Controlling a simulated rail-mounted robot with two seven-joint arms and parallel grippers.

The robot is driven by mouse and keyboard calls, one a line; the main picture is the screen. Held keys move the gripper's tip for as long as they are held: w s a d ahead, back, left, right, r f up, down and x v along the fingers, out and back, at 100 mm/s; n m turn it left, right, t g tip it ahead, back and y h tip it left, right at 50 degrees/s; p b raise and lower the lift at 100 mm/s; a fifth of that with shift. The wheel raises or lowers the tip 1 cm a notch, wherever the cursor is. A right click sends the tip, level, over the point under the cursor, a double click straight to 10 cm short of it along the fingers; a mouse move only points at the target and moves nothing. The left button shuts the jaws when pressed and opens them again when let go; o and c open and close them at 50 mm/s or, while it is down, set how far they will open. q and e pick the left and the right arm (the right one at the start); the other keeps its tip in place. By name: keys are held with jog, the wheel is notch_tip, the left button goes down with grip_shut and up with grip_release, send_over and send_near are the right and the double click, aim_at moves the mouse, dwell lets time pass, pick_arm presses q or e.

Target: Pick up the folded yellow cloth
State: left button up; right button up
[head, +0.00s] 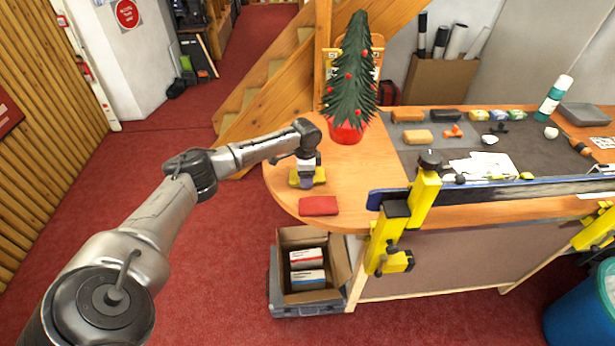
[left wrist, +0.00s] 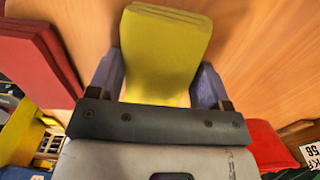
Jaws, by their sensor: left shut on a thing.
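The folded yellow cloth (head: 320,174) is at the left end of the wooden bench in the head view, partly hidden by my left gripper (head: 307,182). In the left wrist view the yellow cloth (left wrist: 165,45) shows its folded layers at the top edge and stands between the two fingers. My left gripper (left wrist: 160,80) is shut on it, one finger at each side. I cannot tell whether the cloth touches the bench top. My right gripper is in neither view.
A folded red cloth (head: 318,206) lies close by, near the front edge of the bench (head: 365,165). A small tree in a red pot (head: 347,132) stands behind. Yellow clamps (head: 422,200) and a long bar are to the right. An open carton (head: 288,240) stands below.

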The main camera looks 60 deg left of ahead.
pick_arm(q)
jog(key=shift+r, duration=0.1)
jog(key=shift+c, duration=0.3)
jog(key=shift+r, duration=0.55)
jog(key=r, duration=0.1)
jog(key=w+r, duration=0.1)
jog(key=r, duration=0.1)
jog(key=shift+d+r, duration=0.15)
jog(key=w+d+r+b, duration=0.1)
jog(key=w+d+r, duration=0.1)
jog(key=w+r, duration=0.4)
jog(key=w, duration=0.4)
jog(key=shift+w+d+r+b, duration=0.15)
jog(key=shift+w+r+b, duration=0.05)
jog(key=shift+w+b, duration=0.1)
